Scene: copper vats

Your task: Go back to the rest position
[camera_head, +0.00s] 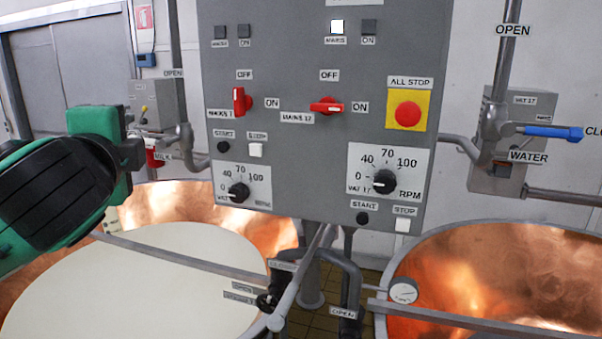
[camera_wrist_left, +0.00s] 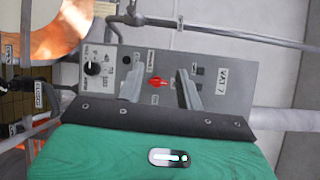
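My left gripper (camera_wrist_left: 160,88) shows in the left wrist view with its two fingers apart and nothing between them. Behind the fingers, at a distance, is the grey control panel (camera_wrist_left: 215,75) with a red switch (camera_wrist_left: 155,83). In the head view, my green and black left arm comes in from the left, and its green gripper housing (camera_head: 100,150) is left of the panel (camera_head: 300,150), above the left vat. The fingers are hard to make out there. My right gripper is in neither view.
The panel carries a vertical red switch (camera_head: 239,101), a horizontal red switch (camera_head: 327,106), a red stop button (camera_head: 408,114) and two black dials. Copper vats stand below: the left holds pale liquid (camera_head: 140,290); the right (camera_head: 500,260) shows bare copper. A blue-handled water valve (camera_head: 553,132) is at right.

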